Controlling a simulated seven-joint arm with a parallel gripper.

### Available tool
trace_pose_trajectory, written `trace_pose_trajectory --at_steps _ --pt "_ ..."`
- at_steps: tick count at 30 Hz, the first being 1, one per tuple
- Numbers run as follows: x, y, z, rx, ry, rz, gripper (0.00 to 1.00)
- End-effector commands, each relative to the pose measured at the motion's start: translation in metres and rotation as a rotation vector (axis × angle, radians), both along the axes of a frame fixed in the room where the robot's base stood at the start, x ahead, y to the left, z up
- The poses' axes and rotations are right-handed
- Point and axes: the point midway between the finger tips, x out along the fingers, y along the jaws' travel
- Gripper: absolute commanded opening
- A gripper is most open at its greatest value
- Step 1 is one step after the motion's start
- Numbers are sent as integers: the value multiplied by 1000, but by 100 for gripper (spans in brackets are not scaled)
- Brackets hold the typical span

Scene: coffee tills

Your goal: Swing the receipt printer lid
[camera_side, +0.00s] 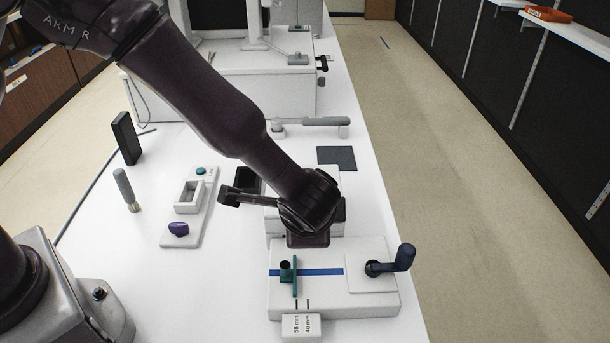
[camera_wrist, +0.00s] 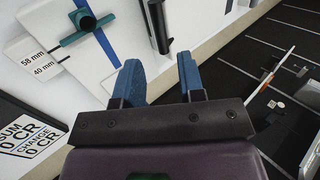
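A white unit (camera_side: 335,305) at the counter's front carries a blue strip (camera_side: 325,272), a teal slider with a knob (camera_side: 294,272) and a dark crank-like handle (camera_side: 404,257). Its label (camera_side: 301,326) reads 58 mm and 40 mm. Another white box (camera_side: 274,220) stands behind it, mostly hidden by my wrist; I cannot tell which part is the printer lid. My gripper is above these units; its fingers cannot be made out in the side view. In the wrist view my gripper (camera_wrist: 161,65) has two blue fingers apart, with nothing held. The dark handle (camera_wrist: 158,28) lies beyond the fingertips.
A grey-white tray (camera_side: 185,238) with a purple knob (camera_side: 179,229) is to the left. A grey-handled tool (camera_side: 125,188) and a black upright block (camera_side: 126,138) stand farther left. A dark mat (camera_side: 337,158) lies behind. A sum and change display (camera_wrist: 32,137) shows. The counter drops to the floor at right.

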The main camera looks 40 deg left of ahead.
Motion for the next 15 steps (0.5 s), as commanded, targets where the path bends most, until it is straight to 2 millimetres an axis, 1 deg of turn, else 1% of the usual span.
trace_pose_trajectory --at_steps 5,15 --pt "7 9 -14 3 3 5 36" --pt "29 32 -54 2 5 4 36"
